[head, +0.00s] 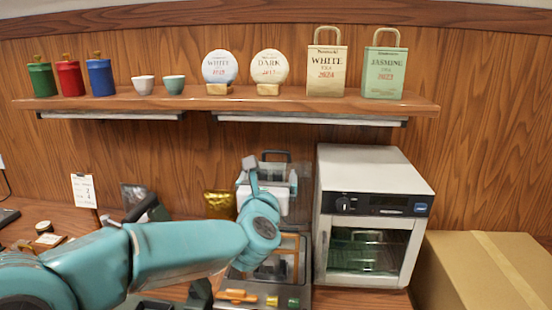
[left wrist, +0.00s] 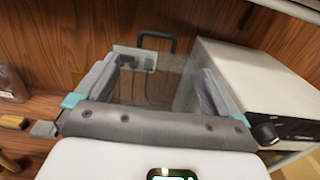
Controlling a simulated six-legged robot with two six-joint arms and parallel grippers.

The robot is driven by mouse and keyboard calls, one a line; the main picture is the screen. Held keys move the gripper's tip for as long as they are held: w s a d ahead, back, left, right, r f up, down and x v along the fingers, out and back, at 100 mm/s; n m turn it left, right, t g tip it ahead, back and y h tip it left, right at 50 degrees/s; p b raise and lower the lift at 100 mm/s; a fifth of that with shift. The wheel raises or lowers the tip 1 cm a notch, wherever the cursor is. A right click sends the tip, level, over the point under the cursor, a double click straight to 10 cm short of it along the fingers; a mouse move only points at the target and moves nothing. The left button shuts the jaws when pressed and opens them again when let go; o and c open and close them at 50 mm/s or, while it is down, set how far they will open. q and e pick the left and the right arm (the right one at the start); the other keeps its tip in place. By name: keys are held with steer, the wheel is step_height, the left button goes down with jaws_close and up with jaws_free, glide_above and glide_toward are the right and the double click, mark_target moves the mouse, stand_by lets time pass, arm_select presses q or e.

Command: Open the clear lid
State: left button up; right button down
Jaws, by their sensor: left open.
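The clear lid (head: 277,168) stands roughly upright behind the machine in the head view, its dark handle (head: 275,154) at the top. In the left wrist view, the transparent panel (left wrist: 150,80) and the dark handle (left wrist: 157,36) show straight ahead, between my fingers. My left gripper (head: 270,180) is open in front of the lid. In the left wrist view its two fingers (left wrist: 160,68) are wide apart with nothing gripped. Whether a finger touches the lid, I cannot tell. My left arm hides part of the machine (head: 292,262) below. My right gripper is not in view.
A white oven-like appliance (head: 372,170) stands close on the right, and a cardboard box (head: 485,268) beyond it. A wooden shelf (head: 200,102) with cups, tins and tea packs runs above. A gold pouch (head: 219,204) lies left of the lid.

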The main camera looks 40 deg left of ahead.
mark_target(276, 153)
arm_select(q)
steer(key=p+x, duration=0.4)
steer(key=x, duration=0.9)
steer(key=shift+s, duration=0.1)
steer(key=c, duration=1.2)
steer(key=s+b, duration=0.1)
steer(key=b, duration=0.3)
steer(key=s+d+t+b, duration=0.1)
steer(key=b, duration=0.2)
steer(key=s+d+y+b, duration=0.1)
steer(key=b, duration=0.3)
steer(key=shift+f+t+b, duration=0.3)
steer(key=shift+b, duration=0.05)
steer(key=shift+s+r, duration=0.1)
steer(key=shift+r, duration=0.2)
